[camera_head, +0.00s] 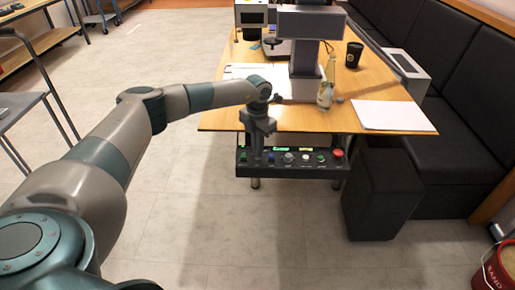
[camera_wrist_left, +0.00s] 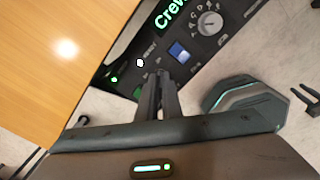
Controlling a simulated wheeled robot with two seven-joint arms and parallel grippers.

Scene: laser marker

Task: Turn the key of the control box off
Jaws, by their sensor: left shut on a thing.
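The control box (camera_head: 315,172) is a dark panel under the front edge of the wooden table, with several buttons, a knob and a red button (camera_head: 338,153) at its right end. It also shows in the left wrist view (camera_wrist_left: 232,38), with a grey knob (camera_wrist_left: 209,23) and a blue-lit switch (camera_wrist_left: 179,52). My left gripper (camera_head: 257,154) points down at the left part of the panel. In the left wrist view its fingers (camera_wrist_left: 159,84) are close together at the panel, shut on the key, which they hide. The key's angle cannot be seen. My right gripper is out of view.
The wooden table (camera_head: 215,122) carries the laser machine (camera_head: 306,55), a bottle (camera_head: 325,96), a dark cup (camera_head: 353,54) and a white sheet (camera_head: 393,115). A black stool (camera_head: 378,195) stands right of the box. The floor (camera_head: 195,220) in front is clear.

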